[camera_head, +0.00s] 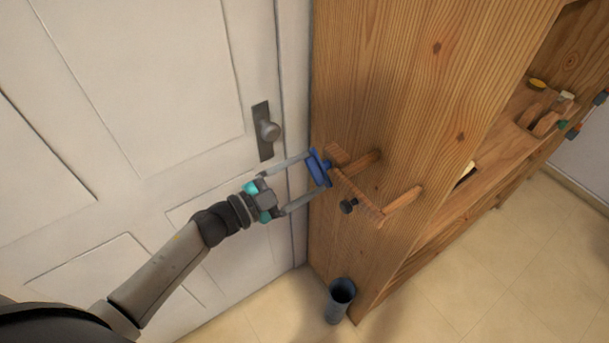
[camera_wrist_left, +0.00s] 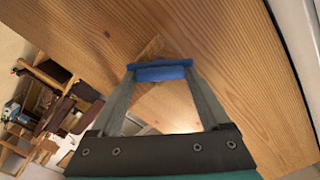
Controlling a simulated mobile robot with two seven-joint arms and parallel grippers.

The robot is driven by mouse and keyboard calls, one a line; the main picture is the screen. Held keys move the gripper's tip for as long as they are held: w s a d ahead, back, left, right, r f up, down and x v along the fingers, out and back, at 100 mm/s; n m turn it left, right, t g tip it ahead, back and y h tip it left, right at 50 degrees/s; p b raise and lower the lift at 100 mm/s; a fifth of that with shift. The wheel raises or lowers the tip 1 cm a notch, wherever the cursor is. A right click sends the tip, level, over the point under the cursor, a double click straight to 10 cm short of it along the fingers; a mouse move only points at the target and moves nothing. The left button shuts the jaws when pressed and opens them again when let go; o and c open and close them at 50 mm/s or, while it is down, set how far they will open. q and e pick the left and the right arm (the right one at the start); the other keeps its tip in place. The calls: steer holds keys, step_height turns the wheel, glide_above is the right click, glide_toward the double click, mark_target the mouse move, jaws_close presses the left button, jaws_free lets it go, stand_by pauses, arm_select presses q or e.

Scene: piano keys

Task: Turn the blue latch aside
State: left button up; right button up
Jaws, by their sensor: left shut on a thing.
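The blue latch (camera_head: 319,168) is at the left end of a wooden bar (camera_head: 357,192) on the side of a wooden cabinet. My left gripper (camera_head: 315,171) comes in from the left and is shut on the blue latch, one finger at each end of it. In the left wrist view the blue latch (camera_wrist_left: 160,72) spans between the two grey fingertips, with wood behind it. The latch's mounting behind the bar is partly hidden. My right gripper is in neither view.
Two wooden pegs join the bar to the panel. A dark cup (camera_head: 340,300) stands below, by the cabinet's foot. Shelves with small items are at right.

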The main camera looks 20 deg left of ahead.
arm_select(q)
steer(key=m+b, duration=0.1)
steer(key=m, duration=0.3)
steer(key=shift+f+m, duration=0.1)
steer(key=shift+m, duration=0.2)
steer(key=m+b, duration=0.1)
steer(key=m, duration=0.4)
steer(key=shift+b, duration=0.4)
steer(key=shift+m, duration=0.3)
steer(key=o, duration=1.2)
steer(key=shift+s, duration=0.1)
steer(key=b+v, duration=0.2)
steer(key=v, duration=1.3)
